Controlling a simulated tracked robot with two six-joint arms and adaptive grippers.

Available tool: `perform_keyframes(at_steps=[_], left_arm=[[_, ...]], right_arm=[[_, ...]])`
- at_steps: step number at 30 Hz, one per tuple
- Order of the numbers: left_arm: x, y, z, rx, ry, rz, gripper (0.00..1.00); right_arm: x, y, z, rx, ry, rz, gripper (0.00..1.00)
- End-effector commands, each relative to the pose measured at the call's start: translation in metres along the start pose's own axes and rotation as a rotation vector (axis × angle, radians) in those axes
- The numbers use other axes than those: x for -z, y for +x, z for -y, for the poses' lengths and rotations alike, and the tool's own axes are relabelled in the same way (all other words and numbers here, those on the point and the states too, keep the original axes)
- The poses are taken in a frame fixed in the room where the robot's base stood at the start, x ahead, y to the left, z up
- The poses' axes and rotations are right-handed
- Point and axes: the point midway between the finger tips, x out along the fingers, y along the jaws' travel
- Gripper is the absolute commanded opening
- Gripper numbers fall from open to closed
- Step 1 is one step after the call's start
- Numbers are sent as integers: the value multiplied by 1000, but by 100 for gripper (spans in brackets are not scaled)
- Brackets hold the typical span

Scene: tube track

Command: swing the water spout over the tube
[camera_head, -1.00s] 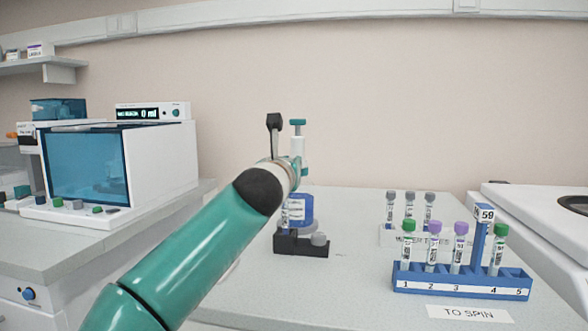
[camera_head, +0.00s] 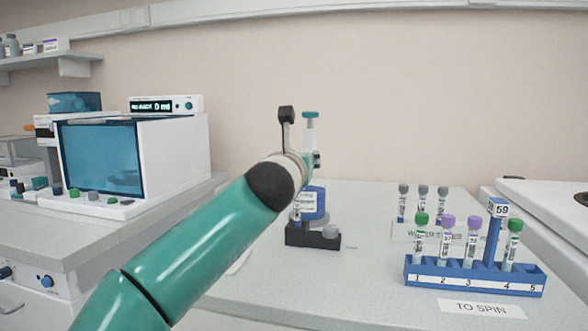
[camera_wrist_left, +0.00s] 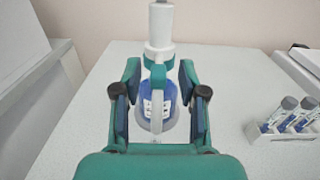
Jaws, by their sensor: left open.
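The water dispenser is a bottle with blue contents (camera_head: 313,204) and a teal-topped white pump (camera_head: 310,116), standing on the bench behind my left arm. In the left wrist view the bottle (camera_wrist_left: 170,98) stands upright and the pale curved spout (camera_wrist_left: 156,92) hangs from a teal collar (camera_wrist_left: 152,64). My left gripper (camera_wrist_left: 160,78) is open, with one finger on each side of the spout and collar; contact cannot be told. A black block (camera_head: 298,236) with a grey round piece (camera_head: 330,231) sits at the bottle's foot. My right gripper is not in view.
A blue rack (camera_head: 475,280) with several capped tubes stands at the right, with grey-capped tubes (camera_head: 422,202) in a holder behind it. A white instrument with a blue window (camera_head: 100,158) stands at the left.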

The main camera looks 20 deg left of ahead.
Motion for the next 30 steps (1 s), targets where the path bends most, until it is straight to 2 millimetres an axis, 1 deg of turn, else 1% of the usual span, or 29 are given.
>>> perform_keyframes(at_steps=[5, 12, 18, 21, 24, 30], left_arm=[[0, -22, 0, 4, 3, 1, 42], [0, -63, 1, 5, 1, 1, 42], [1, -93, 2, 5, 1, 0, 42], [2, -102, 1, 4, -1, -1, 42], [3, -106, 2, 4, 1, -1, 42], [3, -108, 2, 4, 0, -1, 42]], right_arm=[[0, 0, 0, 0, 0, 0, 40], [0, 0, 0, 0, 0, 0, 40], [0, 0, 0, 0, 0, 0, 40], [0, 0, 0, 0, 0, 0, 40], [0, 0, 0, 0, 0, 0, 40], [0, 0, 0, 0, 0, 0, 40]])
